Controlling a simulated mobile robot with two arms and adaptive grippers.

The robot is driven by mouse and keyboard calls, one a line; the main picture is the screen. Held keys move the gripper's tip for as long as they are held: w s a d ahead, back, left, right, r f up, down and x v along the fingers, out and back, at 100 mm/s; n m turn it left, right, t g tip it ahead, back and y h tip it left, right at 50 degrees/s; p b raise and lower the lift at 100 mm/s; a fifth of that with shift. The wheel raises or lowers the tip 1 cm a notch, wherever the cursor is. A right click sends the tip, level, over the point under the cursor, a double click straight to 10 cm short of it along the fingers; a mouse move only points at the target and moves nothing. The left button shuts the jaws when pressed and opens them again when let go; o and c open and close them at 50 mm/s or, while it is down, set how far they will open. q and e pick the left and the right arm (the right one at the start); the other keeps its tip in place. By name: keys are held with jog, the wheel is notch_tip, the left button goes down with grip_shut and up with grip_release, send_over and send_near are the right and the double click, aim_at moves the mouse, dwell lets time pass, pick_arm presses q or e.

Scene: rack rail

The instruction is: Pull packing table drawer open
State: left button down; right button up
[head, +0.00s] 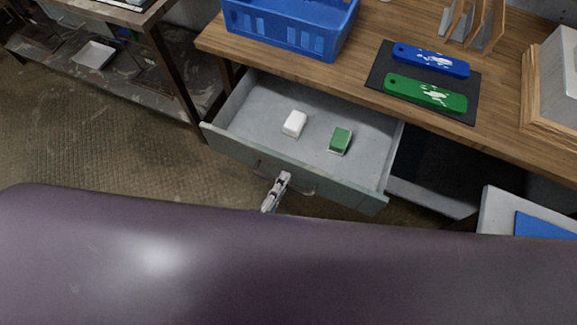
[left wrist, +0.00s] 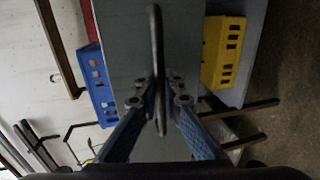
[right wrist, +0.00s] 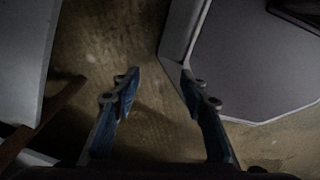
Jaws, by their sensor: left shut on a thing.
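The wooden packing table (head: 378,88) has a grey-green drawer (head: 335,186) standing well out from under its top. Inside the drawer lie a white block (head: 294,123) and a green-topped block (head: 340,140). My left gripper (head: 284,178) is at the curved metal handle (head: 305,191) on the drawer front. In the left wrist view the fingers (left wrist: 159,102) are closed around the handle bar (left wrist: 156,48). My right gripper (right wrist: 161,83) is open and empty above the floor, and it is not seen in the head view.
On the tabletop are a blue basket (head: 290,28) and a dark mat (head: 380,77) with a blue tool (head: 431,61) and a green one (head: 425,93). A shelf rack (head: 165,65) stands at left. My own purple body hides the lower foreground. Floor is clear left of the drawer.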

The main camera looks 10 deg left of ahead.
pick_arm(q)
jog(key=v, duration=0.3)
jog(key=shift+s+f, duration=0.1)
jog(key=shift+f, duration=0.25)
jog(key=c, duration=2.3)
grip_release()
jog(key=shift+c, duration=0.2)
pick_arm(e)
jog(key=shift+w, duration=0.55)
pick_arm(q)
jog(key=v, duration=1.2)
pick_arm(e)
jog(key=shift+w, duration=0.1)
pick_arm(q)
jog(key=shift+f, duration=0.15)
